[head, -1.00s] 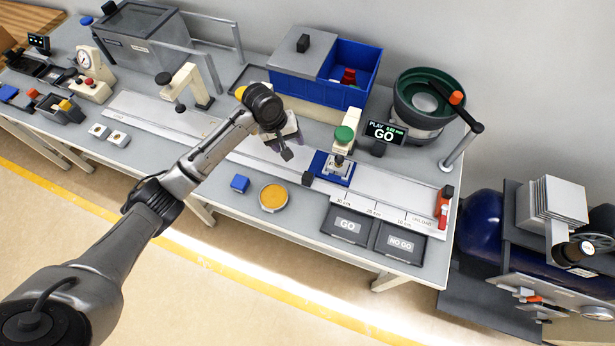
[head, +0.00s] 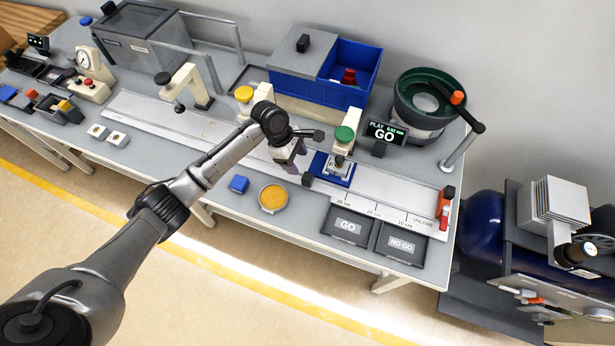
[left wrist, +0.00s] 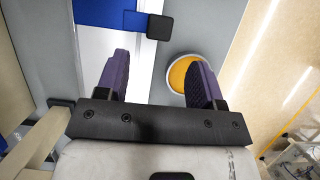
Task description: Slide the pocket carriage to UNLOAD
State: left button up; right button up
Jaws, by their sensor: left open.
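The pocket carriage appears to be the blue block (head: 333,169) on the long pale rail, with a black knob (head: 308,180) at its left front; the blue block (left wrist: 105,12) and black knob (left wrist: 159,27) also show at the top of the left wrist view. UNLOAD (head: 422,221) is marked at the rail's right end, beside a red and black stop (head: 443,204). My left gripper (head: 293,168) is open and empty, just left of the carriage. In the left wrist view its purple-padded fingers (left wrist: 160,72) are apart, with the knob beyond them. My right gripper is out of view.
GO (head: 347,227) and NO GO (head: 401,243) trays sit at the front edge.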

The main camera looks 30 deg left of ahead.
aim_at(307, 176)
pick_arm(q)
jog(key=b+x, duration=0.1)
jog(key=x, duration=0.7)
jog(key=shift+d+f+b, duration=0.25)
jog(key=shift+f+b, duration=0.05)
jog(key=shift+f, duration=0.25)
jog(key=shift+c, duration=0.3)
grip_shut()
